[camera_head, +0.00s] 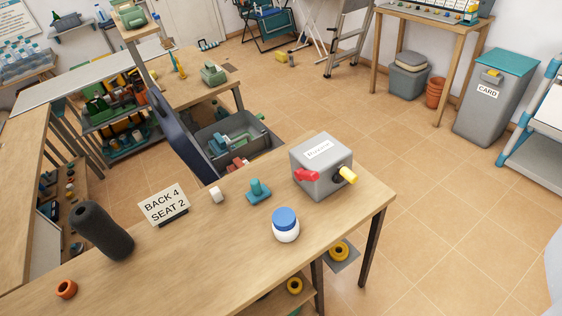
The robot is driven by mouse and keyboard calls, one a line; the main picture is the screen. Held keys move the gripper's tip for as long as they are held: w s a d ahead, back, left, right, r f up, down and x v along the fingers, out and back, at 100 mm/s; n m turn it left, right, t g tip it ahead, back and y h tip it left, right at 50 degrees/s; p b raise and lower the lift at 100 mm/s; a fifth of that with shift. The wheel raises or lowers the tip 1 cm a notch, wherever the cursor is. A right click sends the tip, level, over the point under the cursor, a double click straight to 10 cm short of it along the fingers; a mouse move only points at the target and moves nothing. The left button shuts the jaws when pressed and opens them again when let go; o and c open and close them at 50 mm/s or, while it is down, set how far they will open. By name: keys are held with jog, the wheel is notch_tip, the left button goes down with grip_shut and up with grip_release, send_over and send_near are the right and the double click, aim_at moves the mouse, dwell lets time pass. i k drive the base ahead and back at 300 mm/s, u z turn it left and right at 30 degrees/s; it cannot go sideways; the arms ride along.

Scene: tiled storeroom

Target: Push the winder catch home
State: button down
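A grey box (318,178) with a white label on top, its word too small to read surely, stands near the right end of the wooden table (235,265). A red part (306,175) sticks out of its left front and a yellow part (348,175) with a dark collar out of its right side. This box may be the winder. I cannot tell which part is the catch or how far in it sits. My gripper is not in view.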

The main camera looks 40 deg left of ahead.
aim_at(301, 174)
jog(key=u, duration=0.05)
jog(key=i, duration=1)
jog(key=z, duration=0.05)
